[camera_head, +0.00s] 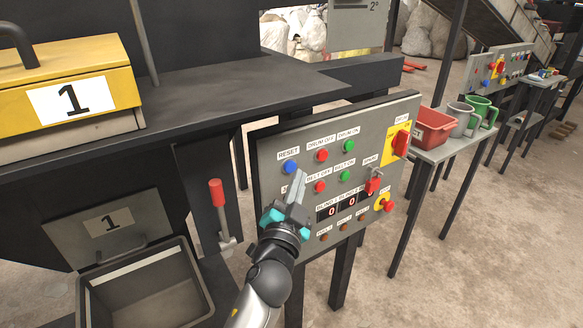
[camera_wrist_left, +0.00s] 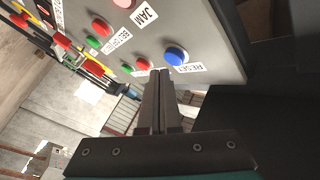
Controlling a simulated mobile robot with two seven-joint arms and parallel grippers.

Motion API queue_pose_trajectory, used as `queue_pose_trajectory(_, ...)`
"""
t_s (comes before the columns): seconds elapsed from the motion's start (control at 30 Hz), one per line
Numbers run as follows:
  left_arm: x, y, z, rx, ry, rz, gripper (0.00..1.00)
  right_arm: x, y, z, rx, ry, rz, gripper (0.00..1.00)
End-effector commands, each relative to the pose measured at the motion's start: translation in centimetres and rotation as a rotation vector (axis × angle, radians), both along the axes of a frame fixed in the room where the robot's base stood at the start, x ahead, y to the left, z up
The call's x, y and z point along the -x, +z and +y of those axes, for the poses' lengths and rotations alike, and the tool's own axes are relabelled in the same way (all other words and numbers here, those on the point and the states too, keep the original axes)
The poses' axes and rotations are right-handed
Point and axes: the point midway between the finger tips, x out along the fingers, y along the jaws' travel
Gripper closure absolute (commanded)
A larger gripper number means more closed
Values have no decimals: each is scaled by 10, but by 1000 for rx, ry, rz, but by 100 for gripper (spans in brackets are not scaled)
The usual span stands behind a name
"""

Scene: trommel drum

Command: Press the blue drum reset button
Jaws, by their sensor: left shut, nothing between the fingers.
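The blue reset button (camera_head: 290,167) is at the upper left of the grey control panel (camera_head: 270,152), under a label reading RESET. It also shows in the left wrist view (camera_wrist_left: 176,55), just beyond my fingertips and slightly to their right. My left gripper (camera_head: 300,178) is shut and empty, its fingers pointing up in front of the panel, a little below and right of the blue button in the head view. In the left wrist view the fingers (camera_wrist_left: 160,76) are together. I cannot tell the exact gap between fingertips and button. My right gripper is not in view.
Red drum-off (camera_head: 322,155) and green drum-on (camera_head: 349,146) buttons sit close to the right. A red-handled lever (camera_head: 217,192) stands left of my arm. A yellow box marked 1 (camera_head: 70,85) is on the dark shelf. A red bin (camera_head: 433,127) and mugs stand at right.

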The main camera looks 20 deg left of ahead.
Motion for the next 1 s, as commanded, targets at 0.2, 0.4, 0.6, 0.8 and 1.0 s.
queue_pose_trajectory(0.2,0,0,0,0,0,0,100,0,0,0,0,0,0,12)
queue_pose_trajectory(0.4,0,0,0,0,0,0,100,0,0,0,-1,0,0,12)
queue_pose_trajectory(0.6,-4,0,5,0,1,1,100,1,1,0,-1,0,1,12)
queue_pose_trajectory(0.8,-5,0,7,0,0,0,100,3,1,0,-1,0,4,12)
queue_pose_trajectory(1.0,-5,0,7,0,0,0,100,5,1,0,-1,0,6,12)
